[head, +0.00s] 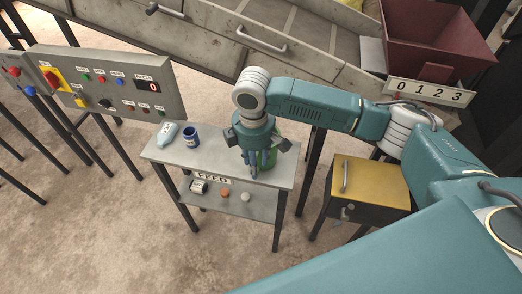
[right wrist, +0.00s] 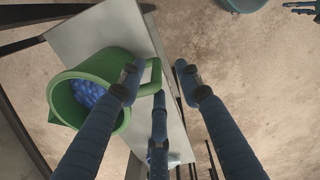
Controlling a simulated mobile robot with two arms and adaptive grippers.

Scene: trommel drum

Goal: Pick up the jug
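The green jug (right wrist: 92,90) shows in the right wrist view with blue pieces inside. It stands on the grey stand (head: 225,165), near its right end. In the head view my right arm hides most of it, and only a green strip (head: 272,157) shows. My right gripper (right wrist: 158,72) is open above the stand. In the right wrist view the jug's handle lies between the two fingertips, with a gap to the right finger; contact with the left finger is unclear. A small dark part at that view's top right edge may be my left gripper (right wrist: 300,8); its state is unclear.
A pale bottle (head: 167,134) and a blue container (head: 191,137) stand left on the same top. Several small items lie on the lower shelf (head: 255,209). A yellow-topped cabinet (head: 380,180) stands right, a control panel (head: 110,82) left. Open floor lies in front.

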